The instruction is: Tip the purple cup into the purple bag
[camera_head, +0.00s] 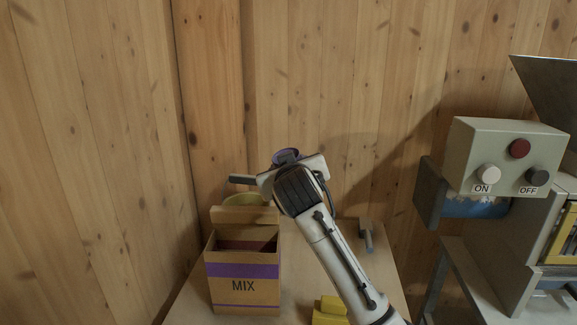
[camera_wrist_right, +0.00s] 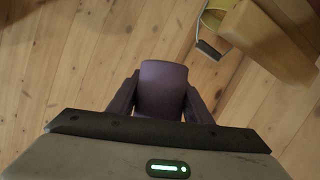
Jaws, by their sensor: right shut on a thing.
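The purple cup (camera_head: 288,154) is in my right gripper (camera_head: 287,158), only partly visible above the wrist in the head view. In the right wrist view the cup (camera_wrist_right: 161,88) sits between the two fingers of the right gripper (camera_wrist_right: 160,95), which is shut on it. The purple bag (camera_head: 230,296) is an open-topped brown bag with a purple band and the word MIX, standing upright on the table. My right gripper is above and to the right of the bag's opening. The inside of the cup cannot be made out. My left gripper is not in view.
A yellow-green rounded thing (camera_head: 243,199) with a tan block shows just behind the bag. A yellow object (camera_head: 331,309) lies at the table's front, and a grey handle-like thing (camera_head: 366,236) stands right of my arm. A machine with an ON/OFF box (camera_head: 507,150) stands at right.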

